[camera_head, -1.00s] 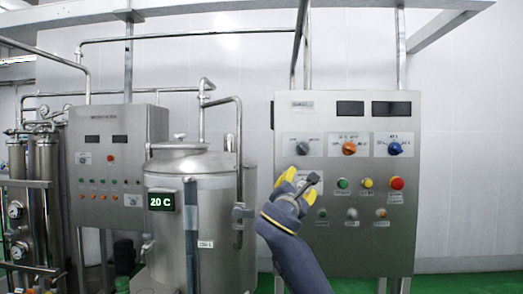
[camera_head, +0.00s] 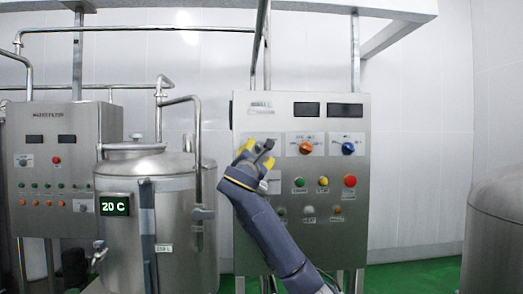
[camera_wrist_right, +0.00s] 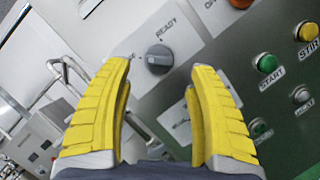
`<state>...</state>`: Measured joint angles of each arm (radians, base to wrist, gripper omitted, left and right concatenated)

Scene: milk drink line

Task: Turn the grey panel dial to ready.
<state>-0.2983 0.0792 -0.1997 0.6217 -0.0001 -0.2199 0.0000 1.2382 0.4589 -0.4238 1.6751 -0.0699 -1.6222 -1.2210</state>
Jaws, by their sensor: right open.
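The grey panel dial (camera_wrist_right: 159,60) shows in the right wrist view, a round dark knob on a pale label plate with READY printed beside it. It sits ahead of and between the yellow fingers of my right gripper (camera_wrist_right: 160,90), which are open and apart from it. In the head view my right gripper (camera_head: 254,153) is in front of the upper left of the steel control panel (camera_head: 345,225) and covers most of the grey dial. My left gripper is not in view.
An orange dial (camera_head: 306,147) and a blue dial (camera_head: 348,148) sit to the right on the same panel. Below are green, yellow and red (camera_head: 350,181) buttons. A steel tank (camera_head: 180,235) reading 20 C stands to the left, another tank (camera_head: 500,235) at the far right.

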